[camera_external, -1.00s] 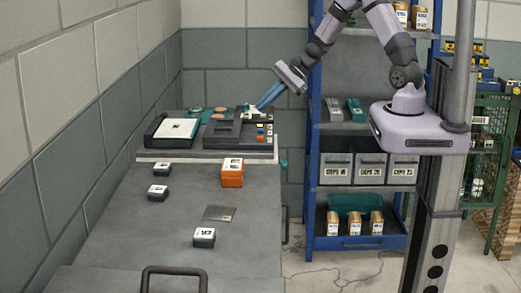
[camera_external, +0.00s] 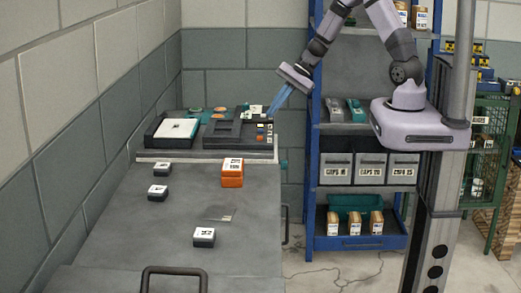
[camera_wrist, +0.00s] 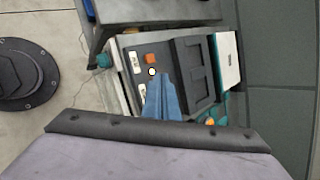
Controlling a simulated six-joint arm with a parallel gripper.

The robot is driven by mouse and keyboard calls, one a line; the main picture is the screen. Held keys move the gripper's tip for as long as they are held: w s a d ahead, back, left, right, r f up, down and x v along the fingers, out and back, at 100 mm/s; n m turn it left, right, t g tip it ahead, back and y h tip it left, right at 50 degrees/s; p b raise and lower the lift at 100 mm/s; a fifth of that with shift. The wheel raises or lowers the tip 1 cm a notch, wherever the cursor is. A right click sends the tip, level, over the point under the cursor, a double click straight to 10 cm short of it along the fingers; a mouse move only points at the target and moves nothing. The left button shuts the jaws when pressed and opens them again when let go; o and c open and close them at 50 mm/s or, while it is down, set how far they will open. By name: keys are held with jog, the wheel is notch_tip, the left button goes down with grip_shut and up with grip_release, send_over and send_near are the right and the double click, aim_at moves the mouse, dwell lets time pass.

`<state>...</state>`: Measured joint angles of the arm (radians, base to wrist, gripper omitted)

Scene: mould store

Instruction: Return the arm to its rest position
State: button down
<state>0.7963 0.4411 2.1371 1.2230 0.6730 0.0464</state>
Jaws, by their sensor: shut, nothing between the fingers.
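My gripper (camera_external: 272,113) hangs at the right end of the dark machine at the back of the bench, its blue fingers pointing down and left. The fingers are shut with nothing between them. In the wrist view the closed fingers of my gripper (camera_wrist: 161,88) show over the machine's panel with its orange button (camera_wrist: 151,58). In the external view the dark machine (camera_external: 222,133) carries small coloured buttons near my fingertips. My arm rises from the gripper to its purple base on a column at the right.
An orange box (camera_external: 232,174) and several small dark boxes with white tops, one at the front (camera_external: 204,238), stand on the grey bench (camera_external: 130,235). A white-topped unit (camera_external: 175,130) is left of the machine. A blue shelf rack (camera_external: 313,180) stands close behind my arm.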

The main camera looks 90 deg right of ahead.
jog(key=s+a+f+n+g, duration=0.2)
jog(key=s+a+n+g, duration=0.3)
jog(key=s, duration=0.5)
jog(key=s+a+f+n+g, duration=0.2)
jog(key=s+a+n+g, duration=0.15)
jog(key=s+n, duration=0.45)
jog(key=a+r+n+t+h, duration=0.1)
jog(key=a+r+n+h, duration=0.2)
jog(key=a+r+n, duration=0.3)
jog(key=a+n, duration=0.2)
jog(key=a, duration=0.2)
jog(key=shift+w+a+n, duration=0.25)
jog(key=shift+w+n, duration=0.05)
jog(key=shift+w, duration=0.1)
notch_tip(320, 180, down, 50)
jog(key=b, duration=5)
